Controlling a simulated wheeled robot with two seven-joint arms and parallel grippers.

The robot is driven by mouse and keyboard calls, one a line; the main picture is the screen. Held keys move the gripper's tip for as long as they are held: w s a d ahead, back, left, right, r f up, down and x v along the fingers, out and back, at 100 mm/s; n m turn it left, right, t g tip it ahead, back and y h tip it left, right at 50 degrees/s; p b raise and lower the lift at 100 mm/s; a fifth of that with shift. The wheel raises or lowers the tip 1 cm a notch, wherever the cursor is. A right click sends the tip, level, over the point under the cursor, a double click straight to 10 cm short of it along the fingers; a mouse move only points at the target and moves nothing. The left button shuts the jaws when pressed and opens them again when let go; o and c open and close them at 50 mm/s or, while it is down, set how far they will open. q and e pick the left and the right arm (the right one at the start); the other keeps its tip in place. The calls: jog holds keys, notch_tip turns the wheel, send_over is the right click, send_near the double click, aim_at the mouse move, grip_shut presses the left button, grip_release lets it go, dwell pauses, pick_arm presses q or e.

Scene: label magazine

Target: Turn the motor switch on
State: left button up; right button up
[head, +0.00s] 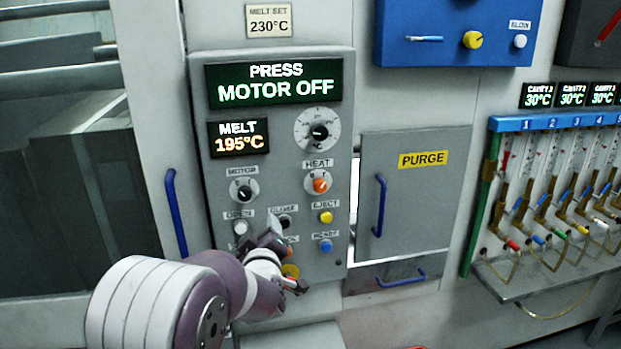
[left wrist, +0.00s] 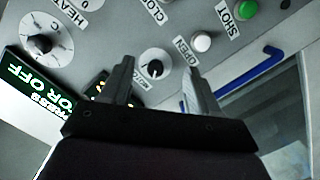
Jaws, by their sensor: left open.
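The motor switch (head: 244,190) is a black knob on a pale round dial under the "MOTOR" label, at the left of the grey control panel (head: 333,225). The display (head: 275,80) above reads "PRESS MOTOR OFF". My left gripper (head: 285,262) is open and empty at the panel's lower part, below and right of the switch in the head view. It hides some lower buttons and labels. In the left wrist view the motor switch (left wrist: 154,68) shows between the two open fingers (left wrist: 158,76), and I see no contact. My right gripper is not in view.
The orange heat knob (head: 320,183), the yellow eject button (head: 326,217) and a white button (head: 240,228) are close by. Blue door handles (head: 175,213) (head: 380,205) stick out on both sides. The hose rack (head: 555,123) is at right.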

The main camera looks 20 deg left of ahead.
aim_at(246, 197)
pick_arm(q)
jog(key=s+a+r+n+y+p, duration=0.1)
jog(key=s+a+r+n+p, duration=0.1)
jog(key=a+r, duration=0.2)
jog(key=shift+m+t, duration=0.3)
jog(key=p+x, duration=0.1)
jog(key=x, duration=0.2)
jog(key=d+p+x, duration=0.1)
jog(key=x, duration=0.2)
jog(key=f+x, duration=0.1)
jog(key=x, duration=0.2)
jog(key=shift+w+f+p, duration=0.15)
jog(key=shift+w+p, duration=0.25)
jog(key=shift+w, duration=0.3)
jog(key=shift+a, duration=0.4)
jog(key=shift+r, duration=0.2)
jog(key=shift+w+d+f, duration=0.15)
jog(key=shift+w, duration=0.2)
jog(key=c, duration=1)
jog(key=shift+c, duration=0.2)
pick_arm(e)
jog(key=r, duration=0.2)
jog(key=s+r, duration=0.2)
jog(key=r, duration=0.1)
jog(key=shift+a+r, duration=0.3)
